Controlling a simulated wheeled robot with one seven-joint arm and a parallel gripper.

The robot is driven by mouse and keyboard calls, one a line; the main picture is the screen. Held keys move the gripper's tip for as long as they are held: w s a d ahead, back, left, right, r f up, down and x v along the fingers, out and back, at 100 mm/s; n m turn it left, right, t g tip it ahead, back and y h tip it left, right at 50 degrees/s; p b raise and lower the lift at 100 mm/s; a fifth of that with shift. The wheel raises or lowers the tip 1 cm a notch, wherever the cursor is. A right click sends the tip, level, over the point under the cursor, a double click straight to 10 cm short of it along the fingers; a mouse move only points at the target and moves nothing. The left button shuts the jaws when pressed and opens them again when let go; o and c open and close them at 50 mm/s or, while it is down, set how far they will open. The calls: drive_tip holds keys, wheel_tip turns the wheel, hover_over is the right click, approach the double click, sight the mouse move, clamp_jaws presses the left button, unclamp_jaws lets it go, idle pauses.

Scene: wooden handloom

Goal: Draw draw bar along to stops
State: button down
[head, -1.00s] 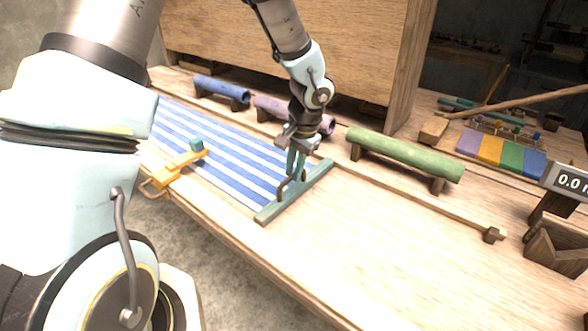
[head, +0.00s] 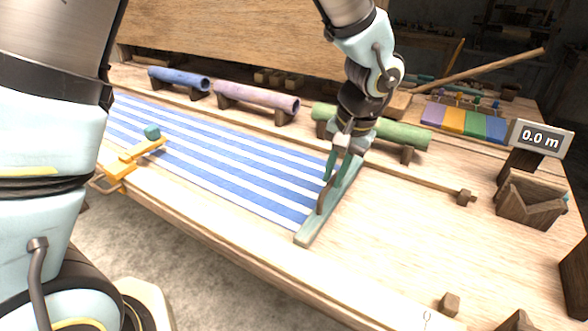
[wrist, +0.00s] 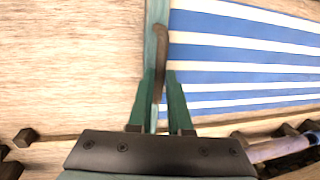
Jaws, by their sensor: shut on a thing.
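The draw bar (head: 312,229) is a grey-green bar lying across the table at the right edge of the blue-and-white striped cloth (head: 225,165). It has a brown curved handle (head: 322,200), which also shows in the wrist view (wrist: 160,50). My gripper (head: 334,180) is shut on this handle, its green fingers on either side of it in the wrist view (wrist: 162,95). Small wooden stop blocks stand to the right of the bar: one (head: 466,197) at the end of a back rail and one (head: 449,304) near the front edge. The bar is apart from both.
Blue (head: 178,78), pink (head: 257,97) and green (head: 400,132) rolls rest on stands behind the cloth. An orange clamp-like tool (head: 125,165) sits at the front edge. A display (head: 541,138) reads 0.0 m above a wooden holder (head: 530,200). Table right of the bar is clear.

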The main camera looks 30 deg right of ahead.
drive_tip(key=s+d, duration=0.6)
drive_tip(key=s, duration=0.5)
drive_tip(key=s+d+b, duration=0.1)
drive_tip(key=s+d, duration=0.5)
drive_tip(key=s, duration=0.4)
drive_tip(key=shift+s, duration=0.35)
drive_tip(key=shift+d+r, duration=0.1)
drive_tip(key=c, duration=1.1)
unclamp_jaws()
drive_tip(key=shift+s, duration=0.1)
drive_tip(key=shift+o, duration=1.3)
drive_tip(key=shift+b, duration=0.3)
wheel_tip(320, 180, up, 10)
drive_tip(key=s+b, duration=0.1)
drive_tip(key=shift+s+d+r, duration=0.25)
drive_tip(key=shift+s+d, duration=0.1)
drive_tip(key=shift+d, duration=0.1)
